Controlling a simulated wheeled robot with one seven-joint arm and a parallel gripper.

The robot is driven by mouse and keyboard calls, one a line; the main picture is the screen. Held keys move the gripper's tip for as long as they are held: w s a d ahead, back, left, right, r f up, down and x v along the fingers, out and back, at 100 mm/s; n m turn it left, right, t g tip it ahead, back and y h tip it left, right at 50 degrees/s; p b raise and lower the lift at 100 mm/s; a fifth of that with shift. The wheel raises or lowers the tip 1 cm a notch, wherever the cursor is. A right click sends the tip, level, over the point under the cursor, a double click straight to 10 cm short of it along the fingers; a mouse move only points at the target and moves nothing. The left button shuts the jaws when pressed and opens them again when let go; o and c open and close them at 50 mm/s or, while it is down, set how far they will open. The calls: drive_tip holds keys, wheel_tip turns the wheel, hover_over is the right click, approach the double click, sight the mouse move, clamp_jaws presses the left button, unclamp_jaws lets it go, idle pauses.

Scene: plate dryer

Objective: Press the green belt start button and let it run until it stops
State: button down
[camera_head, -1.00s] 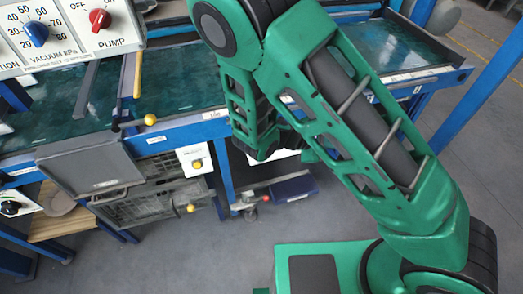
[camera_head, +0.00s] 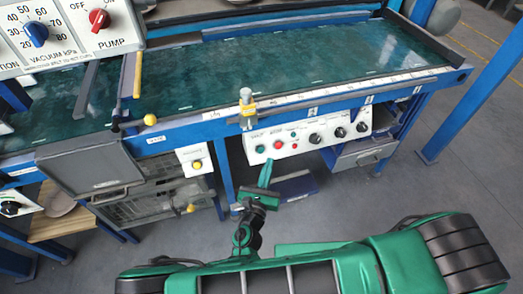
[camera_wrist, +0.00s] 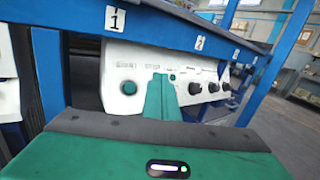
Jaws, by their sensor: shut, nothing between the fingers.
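The green start button (camera_head: 260,149) is at the left end of the white control panel (camera_head: 300,147), below the belt's front rail. A red button (camera_head: 278,145) is just right of it. My gripper (camera_head: 267,164) is shut and empty, its fingertips just below the two buttons in the head view. In the wrist view the green button (camera_wrist: 129,87) shows left of my closed fingers (camera_wrist: 160,80), which cover the panel area under the second label. The fingers appear apart from the green button; the exact gap is unclear. The teal belt (camera_head: 270,70) runs behind the panel.
Several black knobs (camera_head: 338,132) sit right of the buttons. A silver and yellow fitting (camera_head: 247,108) stands on the front rail (camera_head: 330,95). A blue leg (camera_head: 223,165) is left of the panel. A vacuum pump panel (camera_head: 65,38) is at upper left. Floor at right is clear.

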sight(260, 150)
idle(0.3)
drive_tip(key=shift+w+a+f, duration=0.35)
drive_tip(key=shift+w+f, duration=0.4)
drive_tip(key=shift+w, duration=0.5)
drive_tip(key=shift+w+a+f, duration=0.35)
drive_tip(key=shift+w+f, duration=0.35)
drive_tip(key=shift+w, duration=0.5)
drive_tip(key=shift+w+a+f, duration=0.35)
drive_tip(key=shift+w+f, duration=0.4)
drive_tip(key=shift+w, duration=0.5)
drive_tip(key=shift+w, duration=0.1)
drive_tip(key=shift+w+a+f, duration=0.1)
drive_tip(key=shift+w+f, duration=0.05)
drive_tip(key=shift+w, duration=0.05)
